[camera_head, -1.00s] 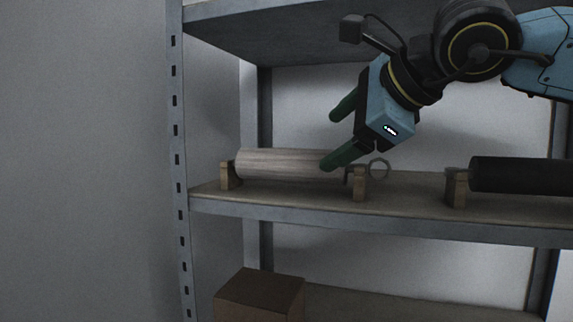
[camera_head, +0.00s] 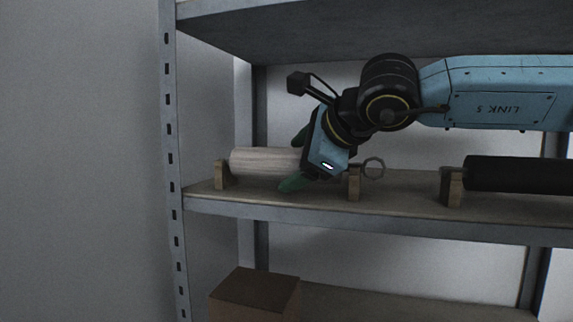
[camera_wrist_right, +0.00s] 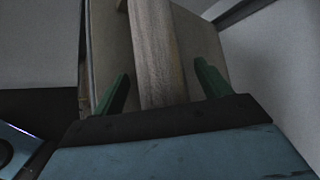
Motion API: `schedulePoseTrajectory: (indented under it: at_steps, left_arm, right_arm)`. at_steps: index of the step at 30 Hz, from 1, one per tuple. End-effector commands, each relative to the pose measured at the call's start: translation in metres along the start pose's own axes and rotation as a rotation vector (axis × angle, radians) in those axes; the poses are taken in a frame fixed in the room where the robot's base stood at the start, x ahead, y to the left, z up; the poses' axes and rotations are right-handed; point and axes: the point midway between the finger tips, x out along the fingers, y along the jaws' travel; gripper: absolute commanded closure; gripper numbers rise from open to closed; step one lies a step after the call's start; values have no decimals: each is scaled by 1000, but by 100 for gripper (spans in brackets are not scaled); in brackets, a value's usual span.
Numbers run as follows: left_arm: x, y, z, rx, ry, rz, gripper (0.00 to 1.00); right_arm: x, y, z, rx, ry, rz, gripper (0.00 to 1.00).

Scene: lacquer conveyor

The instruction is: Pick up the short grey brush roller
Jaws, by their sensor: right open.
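The short grey brush roller (camera_head: 264,162) lies level across two wooden cradles on the middle shelf. Its right part is hidden behind my right gripper (camera_head: 297,162). That gripper is open and low at the roller, with one green finger in front of it and the other behind it. In the right wrist view the roller (camera_wrist_right: 156,55) runs between the two spread fingers (camera_wrist_right: 162,85), with gaps on both sides. I cannot tell whether the palm touches it. My left gripper is not in view.
The wooden cradles (camera_head: 221,174) stand on the shelf board (camera_head: 405,190). The upper shelf (camera_head: 300,30) hangs above my arm. A brown box (camera_head: 253,293) sits below.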

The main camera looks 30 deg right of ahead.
Motion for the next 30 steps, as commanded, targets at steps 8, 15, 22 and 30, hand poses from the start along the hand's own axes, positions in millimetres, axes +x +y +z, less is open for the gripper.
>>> schedulePoseTrajectory:
  at_steps: [8, 15, 22, 30]
  left_arm:
    - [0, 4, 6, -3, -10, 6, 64]
    - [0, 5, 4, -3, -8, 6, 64]
    - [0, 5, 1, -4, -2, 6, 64]
    - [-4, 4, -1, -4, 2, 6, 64]
  right_arm:
    - [0, 0, 0, 0, 0, -1, 47]
    - [-1, 0, 0, 0, 0, -1, 79]
    - [-1, -1, 1, 0, -2, -2, 80]
    - [-10, -14, 10, 0, -3, -6, 80]
